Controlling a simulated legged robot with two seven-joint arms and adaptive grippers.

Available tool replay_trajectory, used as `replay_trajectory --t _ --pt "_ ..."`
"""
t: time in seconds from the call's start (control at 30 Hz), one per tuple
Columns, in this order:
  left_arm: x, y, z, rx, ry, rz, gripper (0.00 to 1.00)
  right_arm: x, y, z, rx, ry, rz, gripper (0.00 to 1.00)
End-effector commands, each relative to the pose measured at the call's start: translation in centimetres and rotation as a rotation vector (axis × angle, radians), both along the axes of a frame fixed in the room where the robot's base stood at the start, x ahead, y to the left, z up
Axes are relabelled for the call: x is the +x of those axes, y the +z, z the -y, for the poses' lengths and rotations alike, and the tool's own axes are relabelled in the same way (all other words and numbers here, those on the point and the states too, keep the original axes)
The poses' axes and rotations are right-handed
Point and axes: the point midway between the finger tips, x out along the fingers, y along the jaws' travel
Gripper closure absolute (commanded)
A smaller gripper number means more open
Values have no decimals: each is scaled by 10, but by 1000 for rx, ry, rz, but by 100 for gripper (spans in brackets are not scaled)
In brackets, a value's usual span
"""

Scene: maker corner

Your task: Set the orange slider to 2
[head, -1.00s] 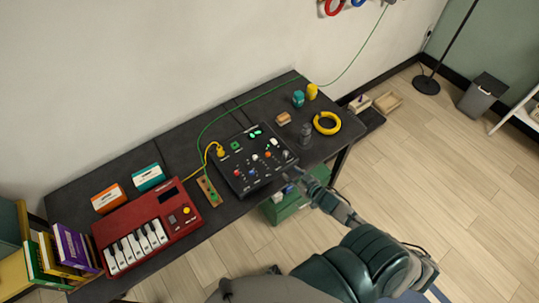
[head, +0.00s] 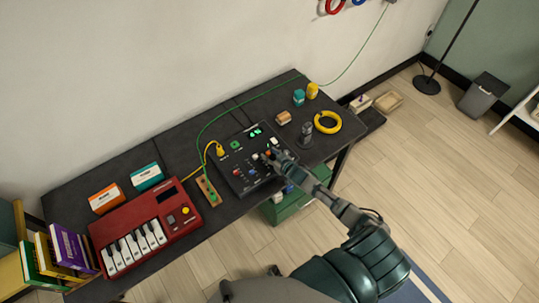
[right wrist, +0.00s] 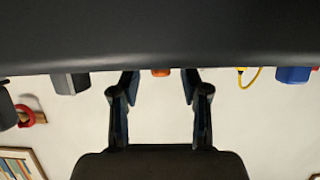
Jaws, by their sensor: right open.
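The black control panel (head: 228,173) lies on the dark table, with small coloured controls and lit green digits. My right gripper (head: 273,153) is over its right part, and its fingers cover some controls. In the right wrist view the panel's dark surface (right wrist: 160,35) fills the top. A small orange cap (right wrist: 160,72), apparently the orange slider, shows between the tips of my right gripper (right wrist: 160,88). The fingers are open, with a visible gap on each side of the cap. The slider's scale and setting are too small to read. My left gripper is not in view.
A blue cap (right wrist: 292,75) and a grey one (right wrist: 70,83) stand to either side in the wrist view. A red keyboard (head: 150,230) lies left of the panel. A yellow ring (head: 327,122) and a dark upright object (head: 306,134) are to its right.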

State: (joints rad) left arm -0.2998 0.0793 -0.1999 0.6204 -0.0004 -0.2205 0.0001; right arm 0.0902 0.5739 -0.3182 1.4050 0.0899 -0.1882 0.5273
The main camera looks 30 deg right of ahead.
Motion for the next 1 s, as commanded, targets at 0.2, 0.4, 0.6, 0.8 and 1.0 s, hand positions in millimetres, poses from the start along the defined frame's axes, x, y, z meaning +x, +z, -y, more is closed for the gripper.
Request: replay_trajectory --t 0.2,0.4,0.6,0.8,1.0 --pt "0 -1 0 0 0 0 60 8 -3 -1 0 1 1 54" --pt "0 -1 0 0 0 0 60 8 -3 -1 0 1 1 59" --pt "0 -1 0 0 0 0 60 8 -3 -1 0 0 0 100" --pt "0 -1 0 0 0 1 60 7 -3 0 0 0 0 100" --pt "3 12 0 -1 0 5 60 -5 -1 1 1 -2 -3 100"
